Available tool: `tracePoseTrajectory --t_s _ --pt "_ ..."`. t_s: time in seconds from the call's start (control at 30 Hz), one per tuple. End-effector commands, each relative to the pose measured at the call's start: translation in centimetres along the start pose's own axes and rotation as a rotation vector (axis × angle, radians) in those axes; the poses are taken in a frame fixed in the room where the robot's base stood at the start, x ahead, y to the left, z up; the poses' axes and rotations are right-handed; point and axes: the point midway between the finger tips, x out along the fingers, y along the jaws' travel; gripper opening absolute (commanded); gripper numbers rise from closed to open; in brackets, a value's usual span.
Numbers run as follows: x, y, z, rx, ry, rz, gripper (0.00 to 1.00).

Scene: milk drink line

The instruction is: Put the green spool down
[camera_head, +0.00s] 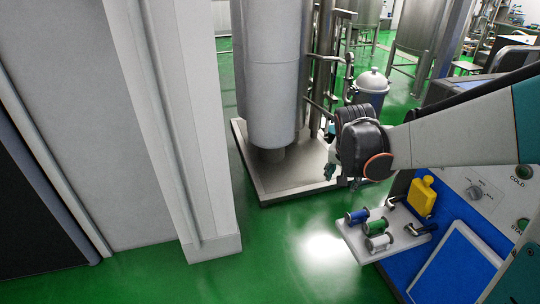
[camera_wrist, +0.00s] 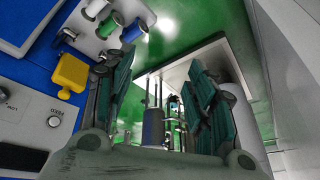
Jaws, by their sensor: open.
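The green spool (camera_head: 377,227) rests on a small white shelf (camera_head: 353,235) on the front of the blue unit, between a blue spool (camera_head: 357,216) and a white spool (camera_head: 379,243). In the wrist view the green spool (camera_wrist: 109,26) shows at the upper left, beside the blue spool (camera_wrist: 133,31) and the white spool (camera_wrist: 95,8). My gripper (camera_head: 333,168) is above and to the left of the shelf in the head view, apart from the spools. In the wrist view my gripper (camera_wrist: 160,72) has its two green fingers spread, with nothing held between them.
The blue unit (camera_head: 400,187) has a dial and labelled buttons. A large grey tank (camera_head: 268,75) on a metal base stands behind my gripper. Green floor (camera_head: 280,265) lies open left of the shelf.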

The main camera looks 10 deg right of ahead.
Motion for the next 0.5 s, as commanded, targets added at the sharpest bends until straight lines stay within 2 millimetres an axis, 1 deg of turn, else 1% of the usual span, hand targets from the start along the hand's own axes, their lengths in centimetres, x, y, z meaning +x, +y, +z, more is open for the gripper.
tracePoseTrajectory --t_s 0.03,0.17,0.2,0.27,0.4,0.5 --pt "1.6 0.2 -1.3 0.042 -0.003 0.024 0.51" --pt "5.8 1.6 -3.5 0.155 -0.006 0.088 0.51" --pt "7.1 2.0 -4.1 0.190 -0.006 0.108 0.51" --pt "9.2 2.9 -4.9 0.243 -0.006 0.137 0.51" --pt "14.1 5.2 -6.2 0.366 0.000 0.207 0.51" --pt "17.5 7.0 -6.7 0.449 0.005 0.253 0.51"
